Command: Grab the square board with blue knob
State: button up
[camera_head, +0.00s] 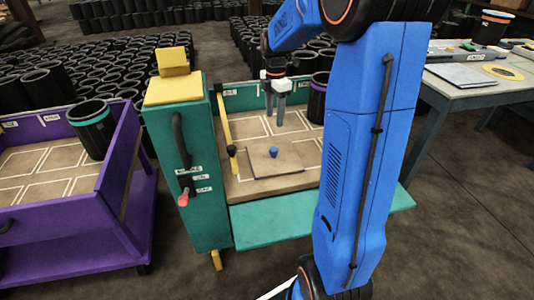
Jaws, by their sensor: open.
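The square board (258,162) is a flat brown panel lying on the wooden bed of the green cart (237,216). The blue knob (273,152) stands up near the board's middle. My gripper (275,115) points down above the cart bed, beyond the knob in the picture. It is open and empty, with its two grey fingers apart. There is a clear gap between the fingertips and the knob.
A black sleeve with a purple band (318,97) stands at the cart's back right. A yellow bar (225,115) runs along the bed's left side. A purple cart (110,195) is at left, a table (478,92) at right.

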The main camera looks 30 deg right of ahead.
aim_at(274, 149)
jog(key=f, duration=1.7)
jog(key=shift+s, duration=0.25)
grip_shut()
